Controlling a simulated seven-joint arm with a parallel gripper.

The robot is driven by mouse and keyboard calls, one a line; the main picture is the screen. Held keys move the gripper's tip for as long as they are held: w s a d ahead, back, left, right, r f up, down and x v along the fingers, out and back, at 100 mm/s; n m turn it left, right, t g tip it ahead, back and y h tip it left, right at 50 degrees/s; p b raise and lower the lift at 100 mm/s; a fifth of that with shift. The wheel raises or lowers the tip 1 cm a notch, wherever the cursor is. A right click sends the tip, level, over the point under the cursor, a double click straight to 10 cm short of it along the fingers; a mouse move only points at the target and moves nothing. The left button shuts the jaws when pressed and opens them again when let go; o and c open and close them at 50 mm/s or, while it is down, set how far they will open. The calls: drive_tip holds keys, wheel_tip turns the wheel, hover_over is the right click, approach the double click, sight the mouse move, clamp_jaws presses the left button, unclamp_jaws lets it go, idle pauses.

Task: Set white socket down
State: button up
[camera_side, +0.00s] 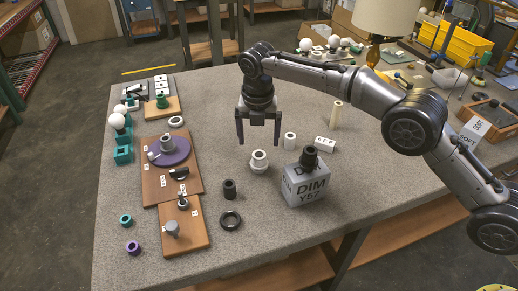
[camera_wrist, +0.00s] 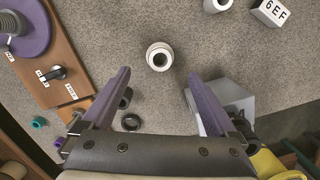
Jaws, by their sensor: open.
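The white socket (camera_side: 259,161), a short stepped ring-like piece, stands upright on the grey table. In the wrist view the white socket (camera_wrist: 160,57) shows its round opening from above, just beyond the fingertips. My gripper (camera_side: 258,141) points down with its fingers spread, above the socket and apart from it. In the wrist view my gripper (camera_wrist: 160,76) is open, with nothing between its fingers.
A grey DIM block (camera_side: 305,186) with a black piece on top stands right of the socket. A white cylinder (camera_side: 290,141) and a labelled white block (camera_side: 324,145) lie near. A black cylinder (camera_side: 229,190) and black ring (camera_side: 230,220) are left. Wooden boards (camera_side: 157,190) hold parts.

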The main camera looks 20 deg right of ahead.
sight(259, 159)
drive_tip(key=shift+s+a+r, duration=0.1)
drive_tip(key=shift+s+r, duration=0.1)
drive_tip(key=shift+r, duration=1.35)
drive_tip(key=s+d+r+m, duration=0.4)
drive_tip(key=d+r+m, duration=0.3)
drive_tip(key=d+r, duration=0.4)
drive_tip(key=s+d+r+m+t, duration=0.2)
drive_tip(key=s+d+r+m, duration=0.55)
drive_tip(key=s+d, duration=0.2)
drive_tip(key=s+d+f+m+t+y, duration=0.1)
drive_tip(key=s+d+m, duration=0.25)
drive_tip(key=s, duration=0.35)
drive_tip(key=s+d+m, duration=0.3)
drive_tip(key=s+m, duration=0.2)
drive_tip(key=s, duration=0.2)
drive_tip(key=s+d+f+m, duration=0.2)
drive_tip(key=s+f+m, duration=0.2)
drive_tip(key=s, duration=0.2)
drive_tip(key=s+d+f+m+t, duration=0.1)
drive_tip(key=s+f+m, duration=0.3)
drive_tip(key=s, duration=0.2)
drive_tip(key=shift+s+d, duration=0.25)
drive_tip(key=shift+d, duration=0.1)
